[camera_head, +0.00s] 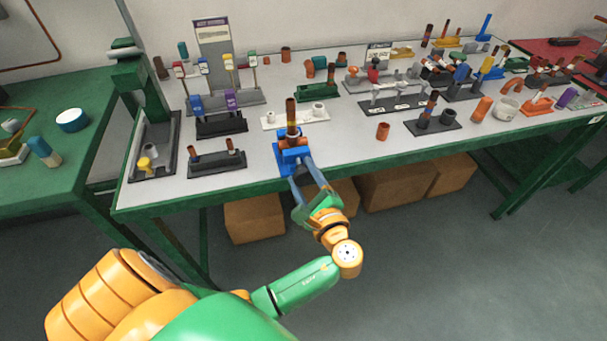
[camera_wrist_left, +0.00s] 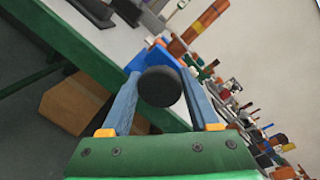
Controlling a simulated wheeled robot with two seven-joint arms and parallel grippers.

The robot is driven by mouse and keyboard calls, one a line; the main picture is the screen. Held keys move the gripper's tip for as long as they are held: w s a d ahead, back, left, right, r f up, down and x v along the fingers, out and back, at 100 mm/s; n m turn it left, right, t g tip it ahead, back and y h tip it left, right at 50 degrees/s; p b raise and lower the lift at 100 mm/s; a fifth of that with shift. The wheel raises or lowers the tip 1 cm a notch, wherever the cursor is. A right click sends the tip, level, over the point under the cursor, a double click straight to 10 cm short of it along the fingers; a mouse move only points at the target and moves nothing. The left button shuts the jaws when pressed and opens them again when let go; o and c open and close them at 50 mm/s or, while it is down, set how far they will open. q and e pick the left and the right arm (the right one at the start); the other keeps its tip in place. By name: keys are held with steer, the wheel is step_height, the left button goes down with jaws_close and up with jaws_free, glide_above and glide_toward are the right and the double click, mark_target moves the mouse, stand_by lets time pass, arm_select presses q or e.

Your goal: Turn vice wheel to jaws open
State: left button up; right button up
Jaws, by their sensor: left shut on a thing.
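The blue vice (camera_head: 284,168) stands at the front edge of the grey-topped table, and its blue body also shows in the left wrist view (camera_wrist_left: 138,62). A brown and copper pipe piece (camera_head: 291,112) stands upright in it. The vice wheel, a round black knob (camera_wrist_left: 160,87), faces the left wrist camera. My left gripper (camera_head: 299,168) reaches in from the front, its two blue fingers on either side of the wheel and shut on it. The fingertips' contact is partly hidden by the wheel. The vice jaw gap is too small to tell. My right gripper is not in view.
A white stand (camera_head: 270,122) is close behind the vice. A dark grey stand (camera_head: 217,164) lies to its left, and a copper cup (camera_head: 383,131) to its right. Cardboard boxes (camera_head: 254,220) sit under the table. The tabletop just right of the vice is clear.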

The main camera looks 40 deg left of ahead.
arm_select(q)
steer(key=n, duration=0.3)
steer(key=shift+f+h, duration=0.15)
steer(key=shift+h, duration=0.15)
steer(key=shift+s+n+t+h+b, duration=0.1)
steer(key=shift+n+t+h+b, duration=0.35)
steer(key=shift+n, duration=0.95)
steer(key=o, duration=1.4)
steer(key=shift+c, duration=0.2)
